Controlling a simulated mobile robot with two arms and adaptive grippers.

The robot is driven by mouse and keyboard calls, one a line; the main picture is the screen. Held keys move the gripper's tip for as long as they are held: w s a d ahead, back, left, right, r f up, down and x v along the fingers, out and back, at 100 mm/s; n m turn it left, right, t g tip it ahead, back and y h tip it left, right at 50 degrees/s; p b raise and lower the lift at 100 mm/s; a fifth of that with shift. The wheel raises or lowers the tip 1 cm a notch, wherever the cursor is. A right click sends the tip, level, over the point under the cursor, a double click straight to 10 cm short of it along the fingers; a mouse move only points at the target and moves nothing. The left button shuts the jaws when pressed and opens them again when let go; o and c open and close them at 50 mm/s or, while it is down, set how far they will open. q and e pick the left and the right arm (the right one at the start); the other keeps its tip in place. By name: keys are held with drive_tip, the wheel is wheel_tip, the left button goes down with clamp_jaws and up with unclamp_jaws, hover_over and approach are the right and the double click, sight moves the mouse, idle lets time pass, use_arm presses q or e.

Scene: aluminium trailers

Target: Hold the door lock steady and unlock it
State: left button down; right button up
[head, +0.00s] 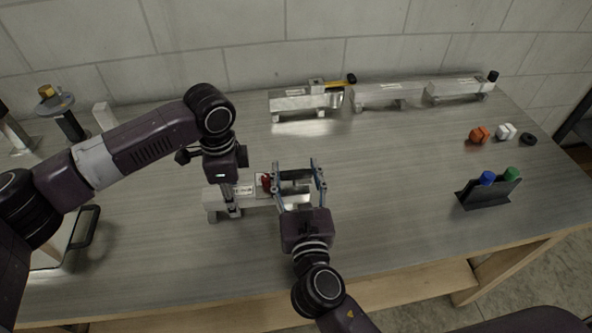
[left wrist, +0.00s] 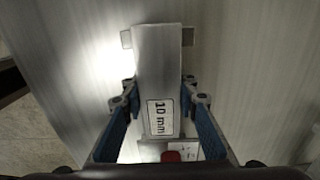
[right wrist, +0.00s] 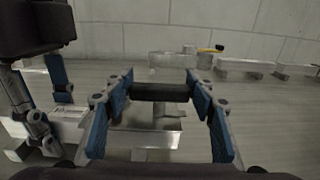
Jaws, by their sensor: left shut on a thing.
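The door lock is a grey aluminium block (head: 244,192) on the near middle of the table, with a "10 mm" label (left wrist: 161,117) in the left wrist view. A red part (head: 266,182) sits on it, partly seen in the left wrist view (left wrist: 171,156). My left gripper (head: 231,208) is shut on the block's left part, one finger on each side (left wrist: 160,98). My right gripper (head: 299,176) is spread wide at the lock's right end. A black bar (right wrist: 160,92) lies between its fingertips; I cannot tell whether they touch it.
Several similar aluminium fixtures (head: 386,94) stand along the back wall. A black stand (head: 488,192) with blue and green knobs is at the right, with orange, white and black pieces (head: 479,134) behind it. A black-handled object (head: 85,228) is at the left. The table between is clear.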

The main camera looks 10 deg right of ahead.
drive_tip(key=c, duration=0.5)
drive_tip(key=shift+n+y, duration=0.3)
drive_tip(key=shift+y, duration=0.2)
drive_tip(key=n+y, duration=0.3)
drive_tip(key=y, duration=0.2)
drive_tip(key=shift+n+g, duration=0.3)
drive_tip(key=shift+g, duration=0.1)
drive_tip(key=n+g+y, duration=0.1)
drive_tip(key=n+y, duration=0.1)
drive_tip(key=y, duration=0.1)
drive_tip(key=n+g+y, duration=0.2)
drive_tip(key=y, duration=0.1)
drive_tip(key=shift+w+d+g, duration=0.1)
drive_tip(key=shift+g, duration=0.2)
drive_tip(key=n+g+y, duration=0.2)
drive_tip(key=n+g, duration=0.1)
drive_tip(key=g, duration=0.1)
drive_tip(key=n+g+y, duration=0.3)
drive_tip(key=shift+w+r+n+g+y, duration=0.1)
drive_tip(key=shift+n+g+y, duration=0.2)
drive_tip(key=shift+g, duration=0.1)
drive_tip(key=shift+n+g+y, duration=0.5)
drive_tip(key=shift+n+g, duration=1)
drive_tip(key=shift+g, duration=0.9)
drive_tip(key=shift+s+g, duration=0.2)
drive_tip(key=shift+g, duration=0.1)
